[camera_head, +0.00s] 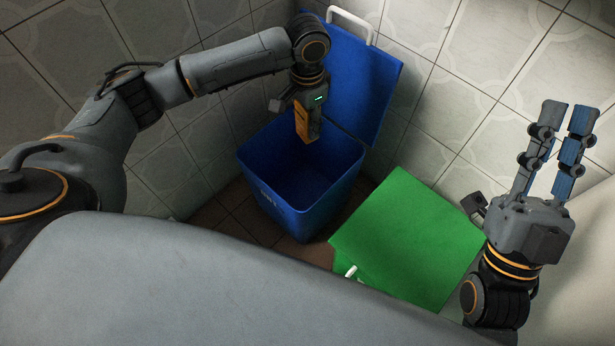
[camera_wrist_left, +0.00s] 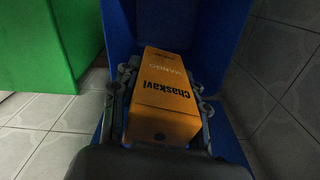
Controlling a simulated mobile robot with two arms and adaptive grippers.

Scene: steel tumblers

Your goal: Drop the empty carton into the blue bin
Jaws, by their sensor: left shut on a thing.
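My left gripper (camera_wrist_left: 166,110) is shut on an orange carton (camera_wrist_left: 164,95) with dark lettering, one finger on each side of it. In the head view the left gripper (camera_head: 307,112) points down over the open mouth of the blue bin (camera_head: 258,180), and a part of the orange carton (camera_head: 303,122) shows at its fingers. The bin's blue lid (camera_head: 366,85) stands open against the wall behind. The carton's lower end looks to be around the height of the bin's rim; I cannot tell exactly. My right gripper (camera_head: 567,120) is open and empty, pointing up at the right.
A green bin (camera_head: 410,235) with a closed green lid stands right of the blue bin, close beside it. It also shows at the left in the left wrist view (camera_wrist_left: 45,45). Tiled walls (camera_head: 450,95) stand close behind both bins. Brown floor (camera_head: 232,215) shows around the blue bin.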

